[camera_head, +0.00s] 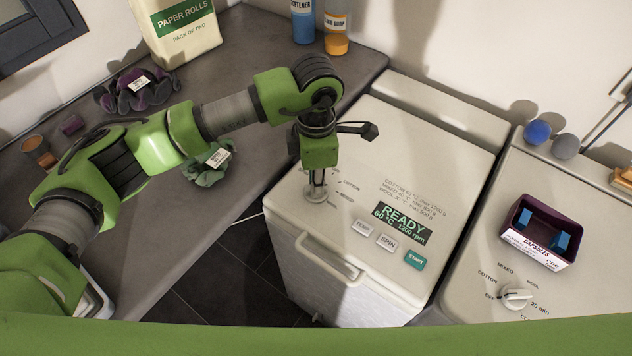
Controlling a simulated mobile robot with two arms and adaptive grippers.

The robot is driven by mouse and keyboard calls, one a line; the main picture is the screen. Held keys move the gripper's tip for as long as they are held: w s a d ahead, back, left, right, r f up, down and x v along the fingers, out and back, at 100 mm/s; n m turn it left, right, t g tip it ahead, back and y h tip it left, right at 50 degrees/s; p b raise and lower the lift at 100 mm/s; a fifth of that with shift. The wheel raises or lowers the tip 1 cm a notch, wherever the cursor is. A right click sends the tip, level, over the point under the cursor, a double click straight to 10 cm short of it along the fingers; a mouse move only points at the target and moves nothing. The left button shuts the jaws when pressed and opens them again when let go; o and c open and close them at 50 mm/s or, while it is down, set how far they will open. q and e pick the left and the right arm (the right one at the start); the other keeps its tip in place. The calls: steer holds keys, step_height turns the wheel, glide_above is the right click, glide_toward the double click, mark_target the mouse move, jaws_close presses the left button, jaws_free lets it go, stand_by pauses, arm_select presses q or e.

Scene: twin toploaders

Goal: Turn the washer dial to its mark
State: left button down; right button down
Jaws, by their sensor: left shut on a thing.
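The near white toploader (345,140) has a dark display reading READY, 60 °C, 1200 rpm, with TEMP, SPIN and green START buttons. Its round pale dial (315,196) is at the left of its top, with small printed words around it. My left gripper (317,184) points down over this dial and is shut on it. The fingers hide part of the dial, so I cannot tell which word its pointer faces. My right gripper is not in view.
A second white toploader (470,270) at the right has its own dial (517,296) and a purple capsules box (543,230). Two balls, blue (537,132) and grey (565,146), lie behind. The grey counter (240,60) carries bottles, paper rolls and cloths.

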arm_select(q)
steer(key=c, duration=2.1)
jaws_free()
steer(key=shift+r, duration=0.15)
step_height(320, 180, up, 12)
steer(key=shift+f, duration=0.1)
